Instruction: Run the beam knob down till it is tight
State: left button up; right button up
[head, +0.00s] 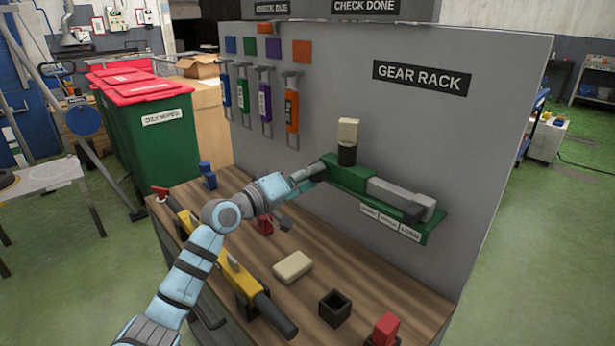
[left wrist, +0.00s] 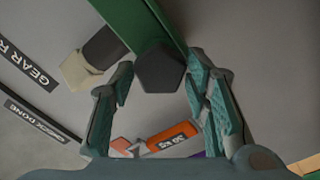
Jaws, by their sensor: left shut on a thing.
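A green beam (head: 348,176) with a grey bar (head: 398,196) is on the grey panel. In the left wrist view the green beam (left wrist: 115,15) runs in from the top. The dark, many-sided beam knob (left wrist: 160,70) shows at its end, between the fingers. In the head view the knob is hidden behind the gripper. I cannot tell how tight the knob is. My right gripper is not in view.
A cream block on a black stem (head: 348,140) stands up from the beam. Tagged tools (head: 291,105) hang at left on the panel. The wooden bench holds a yellow bar (head: 240,277), a cream block (head: 292,266), a black open box (head: 335,307) and red parts (head: 384,330).

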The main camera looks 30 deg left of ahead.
pick_arm(q)
jog(key=shift+r, duration=0.2)
jog(key=o, duration=1.1)
jog(key=shift+w+f, duration=0.1)
jog(key=shift+f, duration=0.05)
jog(key=shift+c, duration=0.2)
jog(key=v, duration=0.7)
jog(key=shift+s, duration=0.3)
jog(key=shift+w+a, duration=0.1)
